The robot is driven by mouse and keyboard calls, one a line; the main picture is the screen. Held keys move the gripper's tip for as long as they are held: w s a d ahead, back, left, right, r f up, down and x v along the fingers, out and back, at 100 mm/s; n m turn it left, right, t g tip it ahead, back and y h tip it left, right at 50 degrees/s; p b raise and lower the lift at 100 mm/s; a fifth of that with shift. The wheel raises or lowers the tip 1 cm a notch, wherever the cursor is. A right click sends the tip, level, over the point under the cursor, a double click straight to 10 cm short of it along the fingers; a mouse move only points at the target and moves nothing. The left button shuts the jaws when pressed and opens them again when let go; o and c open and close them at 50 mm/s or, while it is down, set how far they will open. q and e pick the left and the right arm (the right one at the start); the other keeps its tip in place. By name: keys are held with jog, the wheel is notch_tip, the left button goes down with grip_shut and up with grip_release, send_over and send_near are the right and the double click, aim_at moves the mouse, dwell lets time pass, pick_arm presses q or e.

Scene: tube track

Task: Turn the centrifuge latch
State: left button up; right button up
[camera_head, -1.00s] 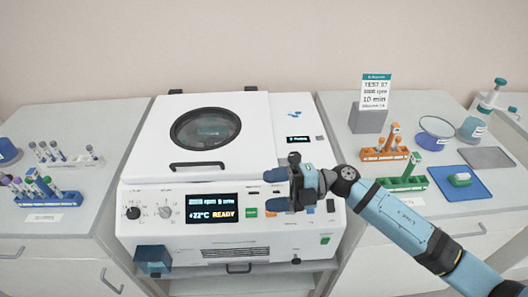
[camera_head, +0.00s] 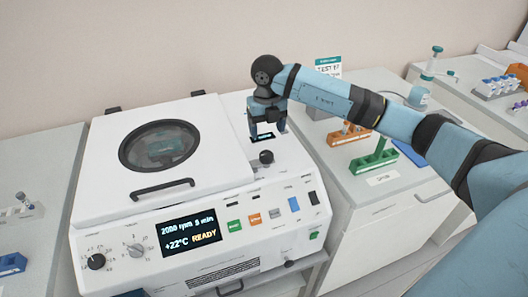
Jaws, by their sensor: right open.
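The white centrifuge (camera_head: 105,170) stands at the centre left with its lid (camera_head: 100,135) down. The lid has a round dark window (camera_head: 159,145) and a black handle (camera_head: 162,189). A black knob (camera_head: 266,157) stands on the top panel right of the lid; it looks like the latch. My right gripper (camera_head: 267,132) points down over the top panel, behind the knob in the picture. Its fingers are apart with nothing between them, and the small panel display (camera_head: 263,137) shows between or behind them. Whether it touches the panel is unclear. My left gripper is out of view.
The front panel has a screen (camera_head: 188,230) reading READY, dials (camera_head: 96,261) and coloured buttons. Right of the centrifuge, a counter holds an orange rack (camera_head: 349,134) and a green rack (camera_head: 374,158). My right arm passes over that counter. A sign stands behind it.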

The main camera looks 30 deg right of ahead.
aim_at(266, 153)
notch_tip(266, 153, down, 8)
jog(key=shift+f+p, duration=0.1)
jog(key=shift+p, duration=0.2)
jog(key=shift+a+f, duration=0.1)
jog(key=shift+f, duration=0.55)
jog(key=c, duration=0.9)
